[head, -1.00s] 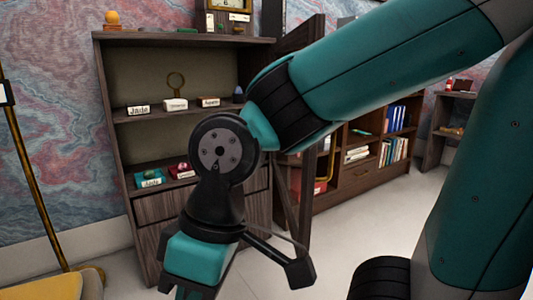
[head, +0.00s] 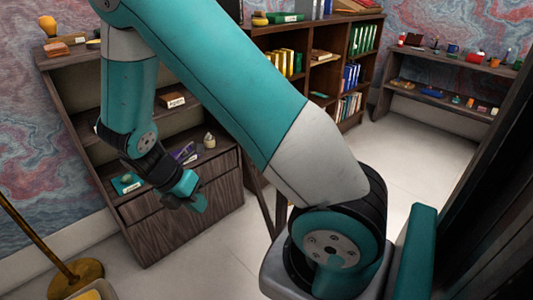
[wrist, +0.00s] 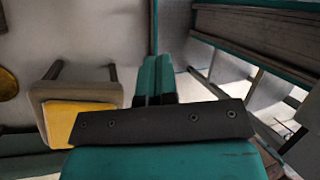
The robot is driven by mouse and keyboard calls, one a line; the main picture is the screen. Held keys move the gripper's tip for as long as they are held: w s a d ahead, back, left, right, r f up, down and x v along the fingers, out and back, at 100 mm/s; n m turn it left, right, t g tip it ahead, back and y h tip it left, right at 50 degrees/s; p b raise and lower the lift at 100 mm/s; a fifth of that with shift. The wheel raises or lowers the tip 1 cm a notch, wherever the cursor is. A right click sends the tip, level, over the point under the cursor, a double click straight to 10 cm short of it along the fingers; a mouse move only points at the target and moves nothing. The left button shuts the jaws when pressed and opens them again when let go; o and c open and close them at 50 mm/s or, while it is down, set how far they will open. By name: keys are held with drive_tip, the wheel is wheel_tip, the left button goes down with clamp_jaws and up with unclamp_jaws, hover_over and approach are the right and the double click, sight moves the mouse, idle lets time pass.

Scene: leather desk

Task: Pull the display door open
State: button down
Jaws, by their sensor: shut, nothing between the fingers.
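The dark wood display cabinet (head: 190,216) stands at the left, its open shelves partly behind my arm. What looks like its display door stands swung out at the cabinet's right side. My arm hides most of it; only slim dark framing (head: 281,212) shows below. My gripper (head: 197,203) is shut and empty, in front of the cabinet's lower front and left of that framing, apparently apart from it. Its teal fingers also show together in the wrist view (wrist: 156,78). The door's handle is not visible.
A teal box (head: 127,183), a purple item and a small figurine (head: 209,140) sit on the cabinet's lower shelf. A brass lamp base (head: 75,276) stands at the left. A bookcase (head: 350,70) stands behind. A dark panel (head: 495,190) fills the right edge. Pale floor lies open between.

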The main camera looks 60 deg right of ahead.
drive_tip(key=s+d+r+n+g+h+p, duration=0.2)
drive_tip(key=d+r+n+h+p, duration=0.1)
drive_tip(key=d+n+p, duration=0.4)
drive_tip(key=s+d+f+p, duration=0.3)
drive_tip(key=s+d+f, duration=0.4)
drive_tip(key=d, duration=0.2)
drive_tip(key=shift+s, duration=0.2)
